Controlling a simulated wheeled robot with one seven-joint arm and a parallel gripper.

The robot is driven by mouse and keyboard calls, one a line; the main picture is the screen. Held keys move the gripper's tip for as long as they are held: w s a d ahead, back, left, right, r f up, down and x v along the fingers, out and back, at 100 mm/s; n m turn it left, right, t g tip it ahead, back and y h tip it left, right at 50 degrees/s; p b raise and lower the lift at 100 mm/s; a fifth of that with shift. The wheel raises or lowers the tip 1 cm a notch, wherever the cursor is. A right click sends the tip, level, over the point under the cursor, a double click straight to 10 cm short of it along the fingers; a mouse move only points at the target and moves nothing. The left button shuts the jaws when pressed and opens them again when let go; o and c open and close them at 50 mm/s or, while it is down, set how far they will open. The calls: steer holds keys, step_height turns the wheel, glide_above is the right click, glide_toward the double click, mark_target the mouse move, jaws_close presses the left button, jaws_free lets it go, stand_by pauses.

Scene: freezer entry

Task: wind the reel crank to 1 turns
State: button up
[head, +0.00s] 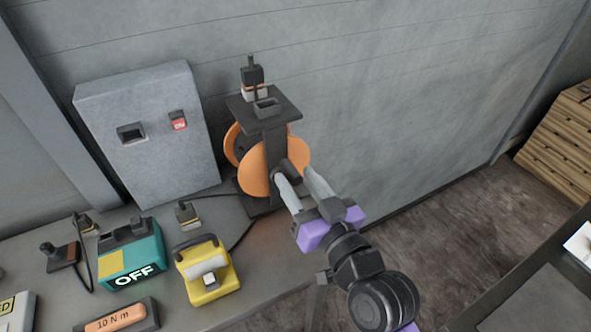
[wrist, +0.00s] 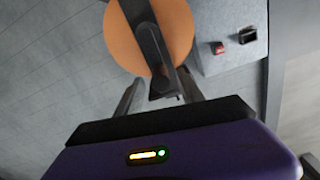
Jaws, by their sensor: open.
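The reel (head: 260,168) has two orange discs on a dark stand and sits at the back right of the bench; its orange disc also shows in the wrist view (wrist: 120,38). A dark crank arm with a handle (head: 291,170) projects from the reel's front. My gripper (head: 300,178) is open, with its two grey fingers pointing at the reel, one on each side of the crank handle. In the wrist view the crank arm (wrist: 152,45) runs down toward the space between my fingers. Whether a finger touches the handle cannot be told.
A grey wall box (head: 155,160) with a red switch (head: 178,120) stands left of the reel. On the bench (head: 265,275) are a teal OFF box (head: 128,262), a yellow device (head: 208,272) and cables. Wooden slats (head: 560,140) stand at the right.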

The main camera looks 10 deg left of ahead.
steer(key=shift+x, duration=1.05)
jaws_close()
stand_by(0.7)
